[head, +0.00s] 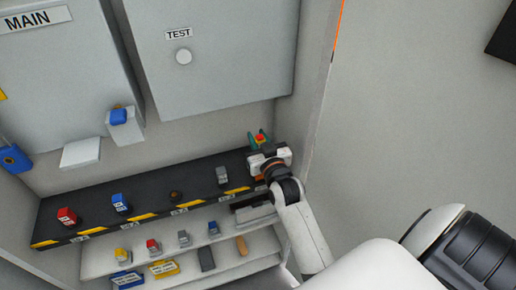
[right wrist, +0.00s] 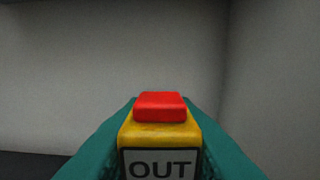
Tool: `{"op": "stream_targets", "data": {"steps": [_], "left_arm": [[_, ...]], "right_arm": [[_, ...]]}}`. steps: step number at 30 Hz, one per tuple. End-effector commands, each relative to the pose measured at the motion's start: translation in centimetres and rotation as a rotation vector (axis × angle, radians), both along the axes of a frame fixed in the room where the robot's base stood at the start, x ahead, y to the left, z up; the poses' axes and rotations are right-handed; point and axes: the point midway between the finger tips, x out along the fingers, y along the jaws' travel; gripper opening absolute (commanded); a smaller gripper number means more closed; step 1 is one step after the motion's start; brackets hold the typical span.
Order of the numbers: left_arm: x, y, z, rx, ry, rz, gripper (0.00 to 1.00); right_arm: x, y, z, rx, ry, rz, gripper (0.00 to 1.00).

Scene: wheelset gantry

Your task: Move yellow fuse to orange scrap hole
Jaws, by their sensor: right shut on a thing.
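The yellow fuse (right wrist: 160,135) has a yellow body, a red cap and a label reading OUT. My right gripper (head: 258,139) is shut on it, with a teal finger on each side in the right wrist view. In the head view the fuse (head: 260,138) is small and upright above the right end of the black shelf. My left gripper is not in view. I cannot make out an orange scrap hole; the area beneath my right gripper is partly hidden by the gripper and arm.
The black shelf (head: 150,181) carries a red fuse (head: 67,216), a blue fuse (head: 121,203), a dark empty-looking socket (head: 175,196) and a grey fuse (head: 222,175). A pale lower shelf (head: 220,258) holds several small parts. The cabinet side wall (head: 312,90) is close on the right.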

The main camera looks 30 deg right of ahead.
Motion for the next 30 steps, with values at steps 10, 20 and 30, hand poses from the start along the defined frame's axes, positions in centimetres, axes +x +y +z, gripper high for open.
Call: {"op": "stream_targets", "data": {"steps": [10, 20, 30], "left_arm": [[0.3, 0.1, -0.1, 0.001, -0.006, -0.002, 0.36], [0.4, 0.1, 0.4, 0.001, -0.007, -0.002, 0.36], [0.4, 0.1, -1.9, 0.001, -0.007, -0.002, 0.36]], "right_arm": [[0.4, -0.5, -0.1, 0.005, -0.001, -0.008, 0.02], [0.1, -0.3, -0.4, 0.005, -0.001, -0.007, 0.02], [0.1, -0.3, -3.8, 0.005, 0.0, -0.007, 0.02]]}}
